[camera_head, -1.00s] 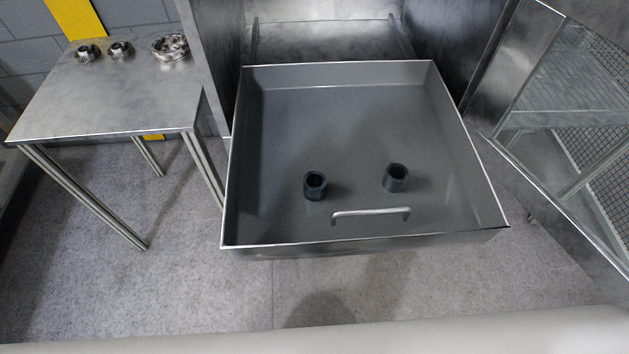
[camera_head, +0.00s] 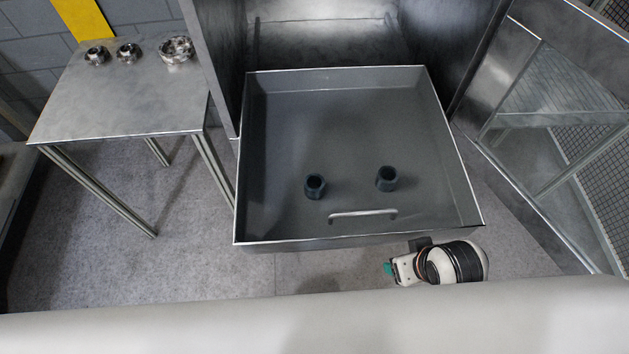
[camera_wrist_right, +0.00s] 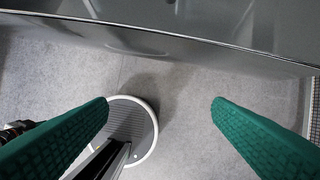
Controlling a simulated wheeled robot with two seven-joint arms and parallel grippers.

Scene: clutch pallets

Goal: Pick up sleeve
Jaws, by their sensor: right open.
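Two dark sleeves stand upright inside the grey drawer tray (camera_head: 340,120). The left sleeve (camera_head: 315,187) is near the front middle. The right sleeve (camera_head: 386,179) is a little to its right. My right gripper (camera_head: 389,269) is outside the tray, in front of its front wall. In the right wrist view my right gripper (camera_wrist_right: 162,104) is open and empty, its green fingers wide apart above the floor. No sleeve is clearly seen in that view. My left gripper is in neither view.
The tray's front wall (camera_wrist_right: 170,33) and handle (camera_head: 362,215) lie between my right gripper and the sleeves. A metal table (camera_head: 125,95) at left holds several metal parts, including a ring (camera_head: 176,50). An open cabinet door (camera_head: 545,130) stands at right.

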